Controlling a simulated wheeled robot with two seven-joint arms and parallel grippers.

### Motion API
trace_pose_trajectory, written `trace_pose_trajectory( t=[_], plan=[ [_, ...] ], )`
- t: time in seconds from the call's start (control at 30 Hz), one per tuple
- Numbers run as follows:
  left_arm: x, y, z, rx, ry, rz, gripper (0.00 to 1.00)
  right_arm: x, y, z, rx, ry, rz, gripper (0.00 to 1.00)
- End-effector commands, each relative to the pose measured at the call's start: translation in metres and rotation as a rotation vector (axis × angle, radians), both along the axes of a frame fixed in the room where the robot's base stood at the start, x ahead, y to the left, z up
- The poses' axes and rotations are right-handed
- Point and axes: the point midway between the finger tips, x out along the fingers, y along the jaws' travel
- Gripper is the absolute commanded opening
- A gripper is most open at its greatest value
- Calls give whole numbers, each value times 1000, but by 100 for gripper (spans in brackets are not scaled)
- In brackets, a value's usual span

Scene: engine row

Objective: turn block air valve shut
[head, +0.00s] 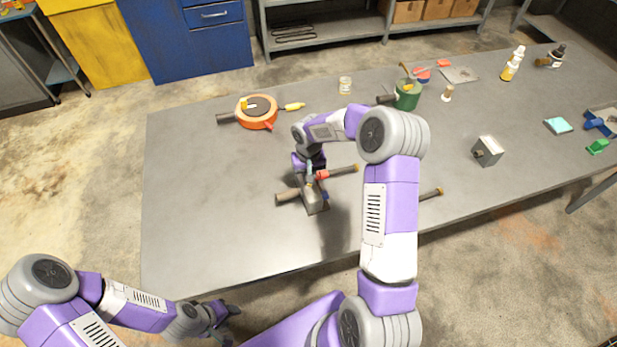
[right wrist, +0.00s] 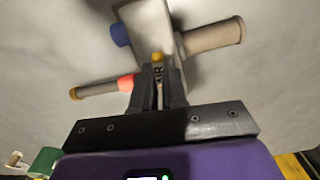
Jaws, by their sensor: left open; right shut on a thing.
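The grey valve block (head: 318,205) lies on the metal table with a brown pipe stub (head: 287,196) on its left side. A thinner pipe with a red collar (head: 323,174) runs off to the right. My right gripper (head: 310,179) reaches down onto the block from above. In the right wrist view, the block (right wrist: 150,22) shows beyond the gripper (right wrist: 158,90). Its fingers are shut on the air valve handle (right wrist: 158,76), which bears small lettering and lies near a yellow knob. The fingers hide much of the handle. My left gripper (head: 219,316) is open and empty, off the table's front edge.
An orange round reel (head: 257,112) stands at the back left and a green can (head: 407,95) at the back. A grey box (head: 487,151) stands to the right. The table's left part is clear. A short pipe (head: 431,194) lies right of my arm.

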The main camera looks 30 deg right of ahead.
Motion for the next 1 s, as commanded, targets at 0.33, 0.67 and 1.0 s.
trace_pose_trajectory(
  t=[0.33, 0.67, 1.0],
  plan=[
    [0, 0, -28, 0, 0, 0, 43, 1, 1, -2, -1, -4, -300, 0],
    [0, 0, -41, 0, 0, 0, 43, 1, 1, 0, 0, -3, -614, 0],
    [0, 0, -43, 0, 0, 0, 43, 1, 1, 1, -1, -3, -938, 0]
  ],
)
